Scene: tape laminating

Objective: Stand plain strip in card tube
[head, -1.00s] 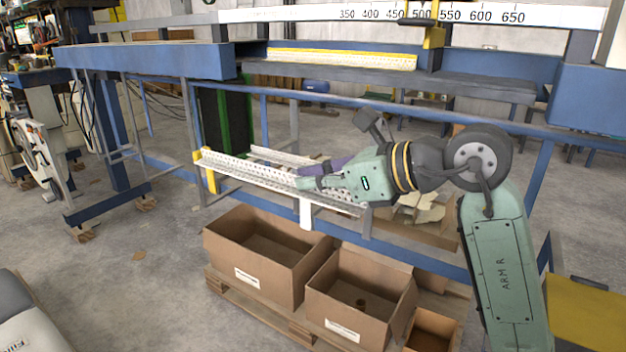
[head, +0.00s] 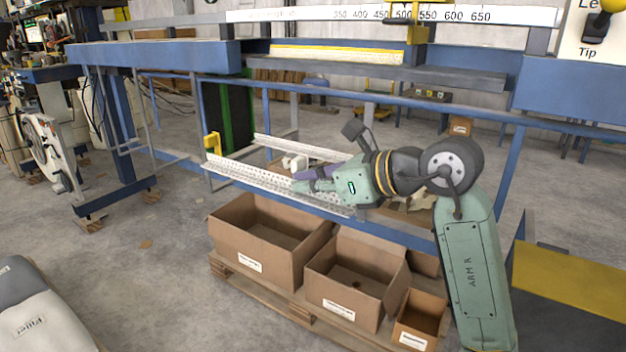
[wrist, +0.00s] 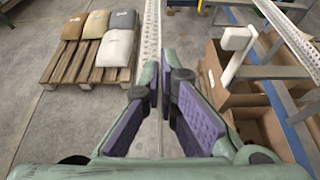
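My gripper (head: 300,180) reaches left over a long white perforated strip or rail (head: 245,176) on the frame. The perforated piece (wrist: 152,35) runs straight ahead from that gap. No firm grip on it can be made out. I cannot tell whether this is the plain strip.
Open cardboard boxes (head: 232,240) stand on a pallet below the blue frame. Filled sacks (wrist: 115,45) lie on another pallet at left. Grey floor is free at left.

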